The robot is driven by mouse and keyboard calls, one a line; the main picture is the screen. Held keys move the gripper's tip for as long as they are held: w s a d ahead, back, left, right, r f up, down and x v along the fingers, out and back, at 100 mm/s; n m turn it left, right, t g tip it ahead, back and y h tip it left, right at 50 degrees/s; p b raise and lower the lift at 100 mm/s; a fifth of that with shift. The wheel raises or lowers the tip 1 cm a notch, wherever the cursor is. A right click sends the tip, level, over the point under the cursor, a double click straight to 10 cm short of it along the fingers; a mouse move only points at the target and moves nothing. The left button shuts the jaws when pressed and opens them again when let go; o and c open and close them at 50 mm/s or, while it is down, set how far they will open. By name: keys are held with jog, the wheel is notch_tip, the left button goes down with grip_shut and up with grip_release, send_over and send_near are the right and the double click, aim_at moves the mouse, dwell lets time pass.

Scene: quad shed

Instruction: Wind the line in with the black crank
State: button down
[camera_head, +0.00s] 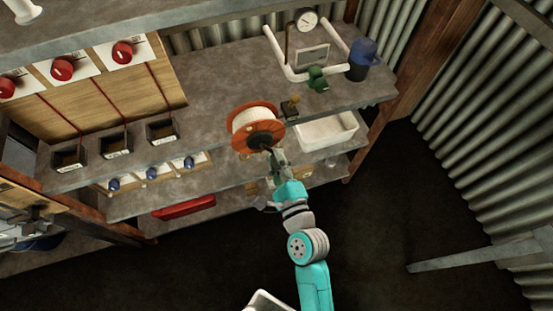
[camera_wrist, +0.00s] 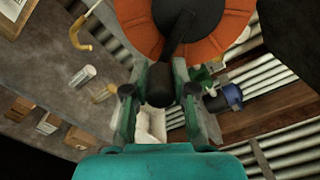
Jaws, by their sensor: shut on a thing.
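An orange reel (camera_head: 240,143) with white line (camera_head: 255,119) wound on it stands at the front edge of the workbench in the head view. A black hub sits at its centre, and the black crank (camera_wrist: 175,50) runs out from it. The reel's orange flange (camera_wrist: 138,22) fills the top of the wrist view. My gripper (camera_head: 270,152) is at the front of the reel. In the wrist view my gripper (camera_wrist: 160,92) has its two fingers on either side of the crank's black handle (camera_wrist: 160,86) and is shut on it. The far side of the reel is hidden.
A white tray (camera_head: 345,138) and a brass-coloured fitting (camera_head: 290,105) are right of the reel. White pipework with a green valve (camera_head: 318,78) and a blue container (camera_head: 361,60) stand behind. Black boxes (camera_head: 115,142) line the left. The dark floor (camera_head: 400,220) at right is mostly clear.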

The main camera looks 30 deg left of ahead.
jog(key=shift+f, duration=0.1)
jog(key=c, duration=0.9)
grip_release()
jog(key=v, duration=1.2)
